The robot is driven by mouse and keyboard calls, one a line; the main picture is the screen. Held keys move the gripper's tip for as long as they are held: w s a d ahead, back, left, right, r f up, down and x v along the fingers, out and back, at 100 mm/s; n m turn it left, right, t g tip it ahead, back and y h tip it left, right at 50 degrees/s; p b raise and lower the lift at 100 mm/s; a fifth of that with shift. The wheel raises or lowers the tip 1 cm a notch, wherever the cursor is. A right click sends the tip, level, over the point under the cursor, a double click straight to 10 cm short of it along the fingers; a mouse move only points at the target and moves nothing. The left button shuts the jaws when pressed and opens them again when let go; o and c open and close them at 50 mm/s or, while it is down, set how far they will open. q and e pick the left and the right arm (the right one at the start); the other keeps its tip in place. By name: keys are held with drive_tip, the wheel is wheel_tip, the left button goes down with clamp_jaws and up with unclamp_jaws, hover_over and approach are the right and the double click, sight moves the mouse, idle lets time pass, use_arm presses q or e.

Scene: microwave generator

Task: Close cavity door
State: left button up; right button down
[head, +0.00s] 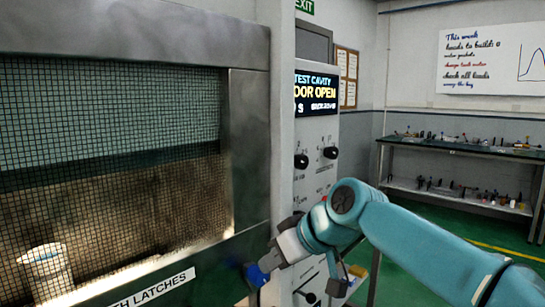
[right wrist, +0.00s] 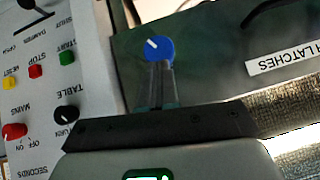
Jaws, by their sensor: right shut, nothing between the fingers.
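The cavity door (head: 245,150) fills the left of the head view, a grey metal frame around a mesh window. Its lower dark green band has a label ending in "LATCHES" (head: 152,287), which also shows upside down in the right wrist view (right wrist: 283,56). A blue knob (head: 257,274) with a white mark sits on this band. My right gripper (head: 272,262) is shut and empty. In the right wrist view its fingertips (right wrist: 159,68) overlap the knob's edge (right wrist: 159,47); I cannot tell if they touch. My left gripper is not in view.
A control panel (head: 318,175) with knobs stands right of the door; its red, green and yellow buttons show in the right wrist view (right wrist: 35,72). A whitish cup-like thing (head: 47,272) shows behind the mesh. A workbench (head: 460,148) stands far right. Green floor lies between.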

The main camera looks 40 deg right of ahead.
use_arm(q)
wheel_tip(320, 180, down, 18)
drive_tip(key=b, duration=1.5)
drive_tip(key=shift+b, duration=0.3)
use_arm(e)
wheel_tip(320, 180, down, 21)
use_arm(q)
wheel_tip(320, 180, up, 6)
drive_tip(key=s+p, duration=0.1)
drive_tip(key=p, duration=0.5)
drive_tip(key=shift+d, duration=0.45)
use_arm(e)
drive_tip(key=s+d+r, duration=0.2)
drive_tip(key=s+r, duration=0.4)
drive_tip(key=r, duration=0.5)
drive_tip(key=shift+s+r, duration=0.3)
drive_tip(key=shift+s, duration=0.1)
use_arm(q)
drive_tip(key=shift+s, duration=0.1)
use_arm(e)
drive_tip(key=shift+s, duration=0.1)
